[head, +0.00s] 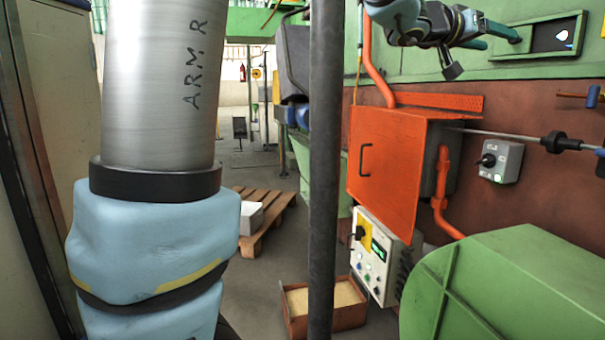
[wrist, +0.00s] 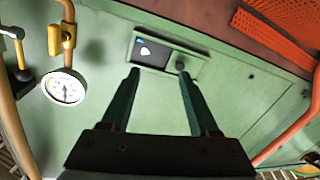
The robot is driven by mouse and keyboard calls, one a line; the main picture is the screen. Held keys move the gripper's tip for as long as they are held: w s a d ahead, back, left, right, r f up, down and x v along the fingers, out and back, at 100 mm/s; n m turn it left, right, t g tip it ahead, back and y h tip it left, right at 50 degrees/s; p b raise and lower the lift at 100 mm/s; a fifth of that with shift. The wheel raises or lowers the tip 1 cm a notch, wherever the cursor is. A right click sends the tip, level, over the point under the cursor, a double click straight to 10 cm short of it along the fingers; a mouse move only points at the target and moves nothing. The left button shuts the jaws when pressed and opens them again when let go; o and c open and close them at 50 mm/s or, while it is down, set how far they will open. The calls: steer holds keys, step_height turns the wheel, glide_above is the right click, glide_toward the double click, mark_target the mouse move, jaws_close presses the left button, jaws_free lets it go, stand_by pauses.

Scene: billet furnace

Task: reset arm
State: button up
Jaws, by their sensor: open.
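My gripper (head: 501,38) is at the upper right of the head view, raised in front of the green furnace wall. Its two green fingers (wrist: 158,72) reach forward in the wrist view, spread apart with nothing between them. Beyond the fingertips is a framed slot panel (wrist: 140,38) with a dark opening and a small bright patch. A dark knob sits at its right end, close to the right fingertip; I cannot tell whether they touch. The same panel (head: 506,66) shows in the head view, just right of my gripper. My arm's large grey and blue links fill the left of the head view.
An orange box (head: 385,165) with a handled door juts from the wall, above a control box (head: 368,262). A dark upright post (head: 324,150) stands mid-view. A pallet (head: 265,215), a sand-coloured tray (head: 290,318) and a green housing (head: 510,290) occupy the floor. A gauge (wrist: 64,87) is on the wall.

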steer(key=w+a+f+n+t+y, duration=0.2)
steer(key=w+a+f+y, duration=0.25)
steer(key=a+f, duration=0.25)
steer(key=w+a+f+n+t+y, duration=0.2)
steer(key=w+a+f+n+y, duration=0.1)
steer(key=w+a+f, duration=0.3)
steer(key=s+a+f+n+g+y, duration=0.15)
steer(key=a+f+y, duration=0.35)
steer(key=a+f, duration=0.9)
steer(key=s+a+f+n+g+y, duration=0.1)
steer(key=s+a+f+g, duration=0.3)
steer(key=s+a+f, duration=0.4)
steer(key=s+a+f+n+g+y, duration=0.1)
steer(key=s+a+f+g+y, duration=0.1)
steer(key=s+a+f, duration=0.6)
steer(key=s+g, duration=0.1)
steer(key=s, duration=0.3)
steer(key=shift+a+n+g, duration=0.2)
steer(key=shift+n+g, duration=0.15)
steer(key=shift+w+y, duration=0.1)
steer(key=shift+y, duration=0.15)
